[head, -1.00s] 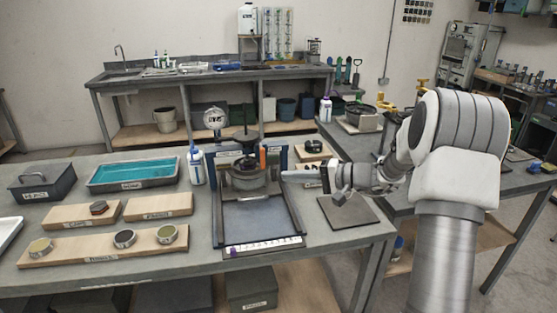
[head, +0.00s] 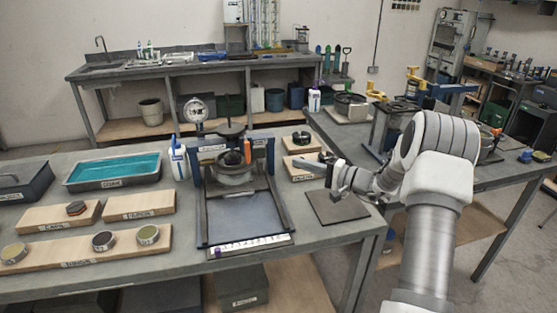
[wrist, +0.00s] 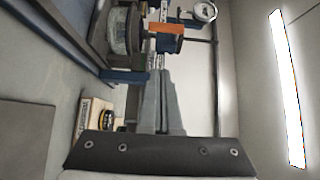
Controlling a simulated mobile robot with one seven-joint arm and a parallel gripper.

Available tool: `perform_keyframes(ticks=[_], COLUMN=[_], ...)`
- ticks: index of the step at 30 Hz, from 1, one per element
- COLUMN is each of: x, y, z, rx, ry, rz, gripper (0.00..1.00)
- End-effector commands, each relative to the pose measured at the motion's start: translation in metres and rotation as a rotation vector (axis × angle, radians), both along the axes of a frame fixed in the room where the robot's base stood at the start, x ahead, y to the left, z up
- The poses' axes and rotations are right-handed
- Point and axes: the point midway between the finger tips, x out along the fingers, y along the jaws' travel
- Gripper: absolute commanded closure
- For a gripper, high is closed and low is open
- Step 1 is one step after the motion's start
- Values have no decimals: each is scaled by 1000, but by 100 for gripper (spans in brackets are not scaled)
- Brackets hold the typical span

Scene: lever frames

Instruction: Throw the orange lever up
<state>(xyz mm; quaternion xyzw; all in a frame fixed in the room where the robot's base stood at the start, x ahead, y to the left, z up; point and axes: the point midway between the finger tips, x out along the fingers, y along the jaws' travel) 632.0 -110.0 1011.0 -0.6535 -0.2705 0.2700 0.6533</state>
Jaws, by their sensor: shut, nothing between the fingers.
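The orange lever (head: 247,151) is a small upright tab on the press-like device (head: 199,195) on the front bench. In the wrist view, the orange lever (wrist: 166,29) shows at the top, with a dark round part just beside it. My gripper (head: 304,160) is to the right of the device's blue frame, apart from the lever. In the wrist view my gripper's fingers (wrist: 163,72) are together and empty, pointing toward the lever with a gap between. The wrist picture is turned sideways. The lever's base is partly hidden.
Wooden blocks (head: 298,172) with dark round pieces stand right of the device, close to my gripper. A dark flat plate (head: 336,208) lies in front of them. A white bottle (head: 179,160) and a dial gauge (head: 196,110) stand at the device's left.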

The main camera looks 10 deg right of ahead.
Motion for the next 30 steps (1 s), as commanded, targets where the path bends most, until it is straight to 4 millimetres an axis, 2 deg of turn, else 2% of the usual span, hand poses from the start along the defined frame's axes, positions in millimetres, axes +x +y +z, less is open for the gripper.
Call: perform_keyframes(ticks=[14, 21, 30], x=[66, 66, 66], y=[68, 99, 107], z=[0, 1, 0], rx=[1, 0, -1], ry=[1, 0, 1], rz=[4, 3, 1], gripper=[100, 100, 100])
